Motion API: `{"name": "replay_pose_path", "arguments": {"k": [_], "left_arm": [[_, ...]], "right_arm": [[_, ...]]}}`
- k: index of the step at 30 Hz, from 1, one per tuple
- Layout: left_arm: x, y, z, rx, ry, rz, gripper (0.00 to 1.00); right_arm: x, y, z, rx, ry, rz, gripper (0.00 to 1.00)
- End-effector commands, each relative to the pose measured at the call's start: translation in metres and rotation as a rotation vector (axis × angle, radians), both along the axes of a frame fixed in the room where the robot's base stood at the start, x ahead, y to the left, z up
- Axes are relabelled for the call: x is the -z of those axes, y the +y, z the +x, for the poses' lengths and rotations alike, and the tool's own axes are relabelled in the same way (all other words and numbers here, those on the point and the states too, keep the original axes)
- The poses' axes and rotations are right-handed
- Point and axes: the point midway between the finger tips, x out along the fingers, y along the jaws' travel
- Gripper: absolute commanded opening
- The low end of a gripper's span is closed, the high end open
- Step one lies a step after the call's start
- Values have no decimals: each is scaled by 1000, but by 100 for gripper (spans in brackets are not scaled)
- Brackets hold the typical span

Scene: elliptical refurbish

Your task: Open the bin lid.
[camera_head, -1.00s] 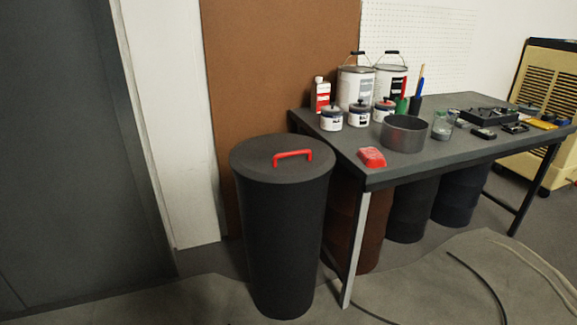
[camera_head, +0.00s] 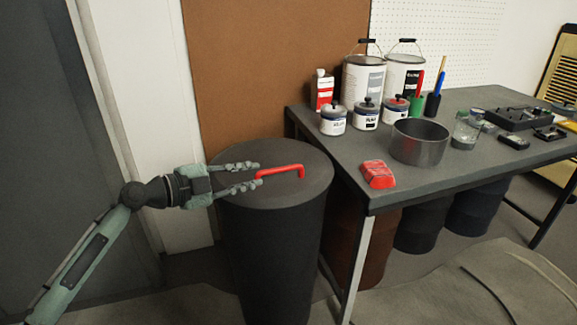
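The dark grey round bin (camera_head: 268,255) stands on the floor left of the table. Its flat lid (camera_head: 300,157) sits on top and looks closed. A red bar handle (camera_head: 282,171) stands up from the lid. My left gripper (camera_head: 260,176) reaches in from the left over the lid. Its two fingers are apart, with their tips at the left end of the handle. I cannot tell whether they touch it. My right gripper is not in view.
The grey table (camera_head: 340,165) is close on the bin's right, with paint cans (camera_head: 363,80), a metal pot (camera_head: 418,142) and a red object (camera_head: 377,174) on it. A brown board (camera_head: 270,70) stands behind the bin. Dark drums (camera_head: 423,225) are under the table.

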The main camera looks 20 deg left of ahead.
Motion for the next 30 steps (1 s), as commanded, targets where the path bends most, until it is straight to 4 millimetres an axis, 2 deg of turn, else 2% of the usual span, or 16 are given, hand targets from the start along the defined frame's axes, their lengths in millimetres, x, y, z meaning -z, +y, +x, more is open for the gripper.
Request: {"name": "replay_pose_path", "arguments": {"k": [5, 9, 18, 28, 30], "left_arm": [[1, -8, 10, 0, 1, -3, 20], [5, -21, 28, -1, 2, -6, 20], [15, -43, 57, -1, 1, -1, 20], [18, -46, 61, 0, 2, 1, 20], [18, -46, 61, 0, 3, 0, 13]], "right_arm": [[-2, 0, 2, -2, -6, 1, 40], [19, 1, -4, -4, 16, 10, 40], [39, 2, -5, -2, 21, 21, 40], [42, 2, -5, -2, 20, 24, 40], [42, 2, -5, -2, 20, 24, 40]]}}
